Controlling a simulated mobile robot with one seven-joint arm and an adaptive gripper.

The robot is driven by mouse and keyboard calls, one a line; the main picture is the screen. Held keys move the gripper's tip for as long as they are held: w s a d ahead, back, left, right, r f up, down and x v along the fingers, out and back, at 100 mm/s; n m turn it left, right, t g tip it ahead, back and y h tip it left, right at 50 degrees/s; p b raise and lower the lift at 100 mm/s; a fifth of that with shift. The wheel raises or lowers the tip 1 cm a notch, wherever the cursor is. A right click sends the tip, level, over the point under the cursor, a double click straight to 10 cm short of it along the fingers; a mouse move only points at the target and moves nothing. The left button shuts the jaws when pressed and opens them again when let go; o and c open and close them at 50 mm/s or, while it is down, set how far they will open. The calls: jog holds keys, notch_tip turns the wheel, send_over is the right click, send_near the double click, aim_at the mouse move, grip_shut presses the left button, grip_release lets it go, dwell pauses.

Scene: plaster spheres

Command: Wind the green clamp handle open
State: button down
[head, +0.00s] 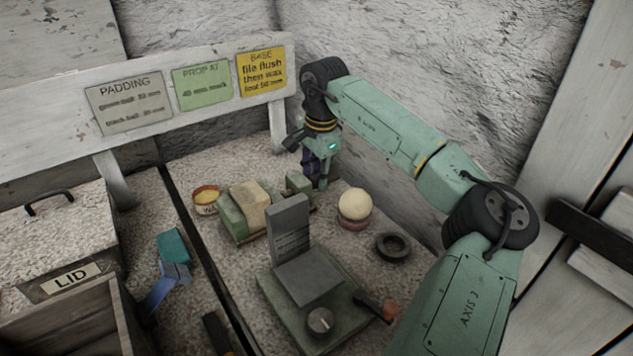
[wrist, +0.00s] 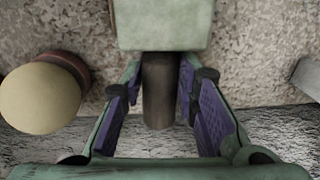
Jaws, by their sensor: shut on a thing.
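The green clamp (head: 236,222) stands on the speckled bench with a pale block (head: 250,203) between its jaws. Its end nearest the wall is by my gripper (head: 318,178), which points down there. In the wrist view, the green end of the clamp (wrist: 163,22) is at the top. A dark rounded handle (wrist: 158,92) sticks out from it. My gripper's purple-padded fingers (wrist: 160,100) are on either side of the handle and shut on it. In the head view the handle is mostly hidden behind my gripper.
A pale ball (head: 354,204) sits on a reddish ring close right of my gripper; a dark ring (head: 392,247) lies nearby. A green stand with a grey plate (head: 310,277) is in front. A wax tin (head: 206,198) is left. The rough wall (head: 420,90) is close behind.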

jog(key=f+t+b, duration=0.1)
jog(key=b, duration=0.2)
jog(key=shift+s+d+y, duration=0.1)
jog(key=shift+d+y, duration=0.05)
jog(key=shift+y, duration=0.25)
jog(key=t+y+b, duration=0.1)
jog(key=b, duration=0.2)
jog(key=t+b, duration=0.1)
jog(key=b, duration=0.2)
jog(key=shift+s+d+f+t+y+b, duration=0.1)
jog(key=shift+s+t+y+b, duration=0.05)
jog(key=shift+t+y+b, duration=0.25)
jog(key=t+y+b, duration=0.1)
jog(key=b, duration=0.2)
jog(key=shift+s+r, duration=0.1)
jog(key=shift+r, duration=0.1)
jog(key=shift+t+b, duration=0.3)
jog(key=shift+b, duration=0.1)
jog(key=shift+r, duration=0.2)
jog(key=c, duration=1.2)
grip_release()
jog(key=v, duration=1.2)
jog(key=shift+d, duration=0.2)
